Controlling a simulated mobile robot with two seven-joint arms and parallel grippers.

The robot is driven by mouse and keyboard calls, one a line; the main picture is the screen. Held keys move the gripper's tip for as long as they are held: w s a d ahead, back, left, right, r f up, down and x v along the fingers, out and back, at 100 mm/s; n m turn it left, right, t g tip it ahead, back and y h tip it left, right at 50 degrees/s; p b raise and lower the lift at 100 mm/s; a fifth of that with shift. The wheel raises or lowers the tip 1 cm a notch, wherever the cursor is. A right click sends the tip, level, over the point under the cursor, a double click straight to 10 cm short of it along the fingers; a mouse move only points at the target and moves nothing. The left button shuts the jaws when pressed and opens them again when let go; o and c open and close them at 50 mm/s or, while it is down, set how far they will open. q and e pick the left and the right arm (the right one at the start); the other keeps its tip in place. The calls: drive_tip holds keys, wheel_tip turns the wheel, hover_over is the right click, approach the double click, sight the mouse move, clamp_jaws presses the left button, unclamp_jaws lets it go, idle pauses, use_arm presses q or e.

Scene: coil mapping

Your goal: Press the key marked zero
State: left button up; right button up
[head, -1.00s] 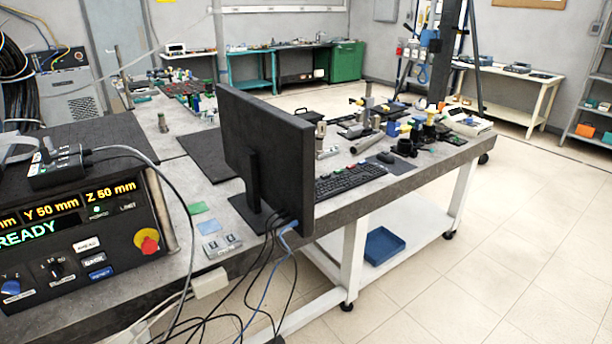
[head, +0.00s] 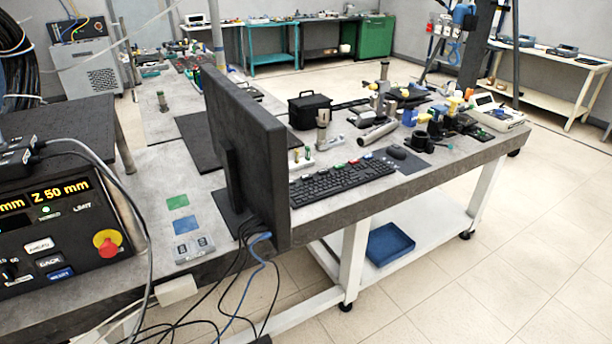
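No key that I can read as marked zero shows. A black control box (head: 62,225) stands at the left, cut off by the picture's edge. Its display (head: 60,196) reads "Z 50 mm". Below the display are a white key (head: 39,246), a dark key (head: 49,262) and a blue key (head: 61,274), with lettering too small to read surely. A black keyboard (head: 340,184) lies on the bench behind the monitor, with a few red and green keys; its legends are too small to read. Neither of my grippers is in view.
A black monitor (head: 248,160) stands between the control box and the keyboard. A red stop button (head: 108,246) is on the box. A small grey two-button plate (head: 194,248) lies on the bench. Cables hang over the front edge. The floor (head: 500,260) at right is clear.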

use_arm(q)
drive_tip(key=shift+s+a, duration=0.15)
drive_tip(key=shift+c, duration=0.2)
